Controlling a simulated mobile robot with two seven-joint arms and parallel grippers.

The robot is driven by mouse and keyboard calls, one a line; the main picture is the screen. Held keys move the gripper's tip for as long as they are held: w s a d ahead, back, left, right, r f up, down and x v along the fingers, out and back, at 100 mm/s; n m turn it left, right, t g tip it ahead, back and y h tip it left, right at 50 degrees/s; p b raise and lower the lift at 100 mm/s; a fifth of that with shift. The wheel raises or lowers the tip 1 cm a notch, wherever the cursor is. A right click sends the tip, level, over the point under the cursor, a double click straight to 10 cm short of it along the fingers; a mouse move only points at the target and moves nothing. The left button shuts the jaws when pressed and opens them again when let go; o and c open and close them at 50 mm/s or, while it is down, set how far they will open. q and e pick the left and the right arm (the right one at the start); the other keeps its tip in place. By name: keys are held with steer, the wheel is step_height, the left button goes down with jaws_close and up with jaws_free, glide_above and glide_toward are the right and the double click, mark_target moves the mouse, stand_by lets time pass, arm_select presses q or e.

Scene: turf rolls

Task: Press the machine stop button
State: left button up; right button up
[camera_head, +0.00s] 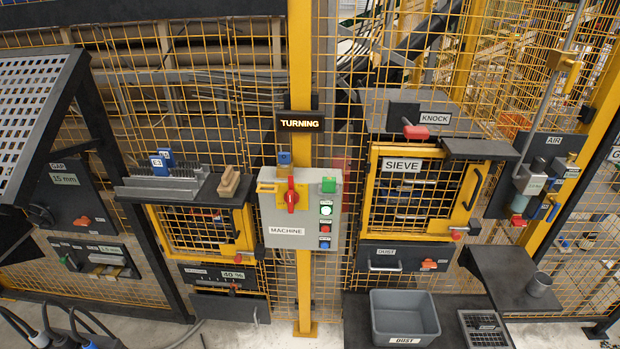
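The grey control box labelled MACHINE (287,230) is mounted on a yellow post in the middle of the view. The small labels by the buttons are too small to read. A red rotary handle (291,196) on a yellow plate sits on the box's left. The sign above (300,123) is lit and reads TURNING. Neither gripper is in view.
Yellow mesh fencing spans the back. A shelf with a metal rack (170,186) juts out left of the box. A SIEVE cabinet (409,190) stands right, above a grey DUST bin (404,318). Dark cabled parts show at the lower left. The box's front looks unobstructed.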

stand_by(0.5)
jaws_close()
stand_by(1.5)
